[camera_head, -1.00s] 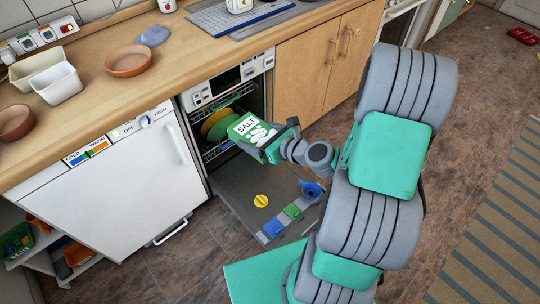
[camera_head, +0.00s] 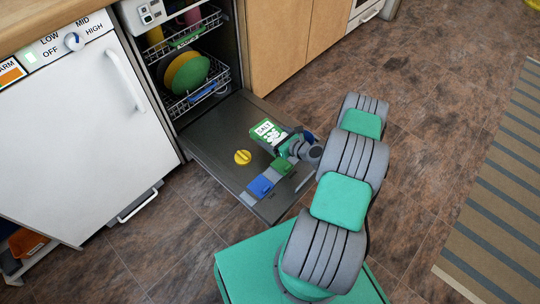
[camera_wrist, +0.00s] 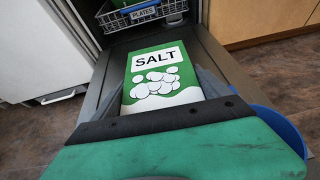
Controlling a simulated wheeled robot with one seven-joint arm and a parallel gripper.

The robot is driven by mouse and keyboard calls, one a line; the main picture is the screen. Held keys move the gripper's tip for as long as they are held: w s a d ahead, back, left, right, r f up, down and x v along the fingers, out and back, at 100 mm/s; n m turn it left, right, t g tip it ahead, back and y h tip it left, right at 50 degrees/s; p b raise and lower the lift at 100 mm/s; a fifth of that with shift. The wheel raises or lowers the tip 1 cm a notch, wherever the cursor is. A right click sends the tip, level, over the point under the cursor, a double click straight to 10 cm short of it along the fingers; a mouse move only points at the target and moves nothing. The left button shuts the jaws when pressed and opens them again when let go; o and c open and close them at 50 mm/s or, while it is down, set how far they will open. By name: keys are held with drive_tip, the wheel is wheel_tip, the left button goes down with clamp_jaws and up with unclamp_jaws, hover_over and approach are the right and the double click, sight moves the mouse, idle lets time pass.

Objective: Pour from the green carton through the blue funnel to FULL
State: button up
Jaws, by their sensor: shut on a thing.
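The green carton (camera_head: 268,132), labelled SALT, is in my gripper (camera_head: 284,143), above the open dishwasher door (camera_head: 215,125). In the wrist view the carton (camera_wrist: 150,72) sits between my fingers with its printed face toward the camera. No salt is seen coming out. A blue rounded rim, which looks like the blue funnel (camera_wrist: 282,125), shows at the right of the wrist view, partly hidden by my gripper. In the head view the funnel is mostly hidden behind my gripper. No FULL mark can be read.
A yellow cap (camera_head: 243,157) lies on the door. A blue lid (camera_head: 261,186) and a green lid (camera_head: 283,167) sit near its outer edge. Behind are racks with a green plate (camera_head: 188,75). A white appliance (camera_head: 70,130) stands left; floor is free at right.

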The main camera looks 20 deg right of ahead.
drive_tip(key=w+d+r+m+h, duration=0.1)
drive_tip(key=w+d+r, duration=0.5)
drive_tip(key=w+d, duration=0.4)
drive_tip(key=shift+d+t, duration=0.3)
drive_tip(key=shift+d, duration=0.55)
drive_tip(key=shift+w, duration=0.1)
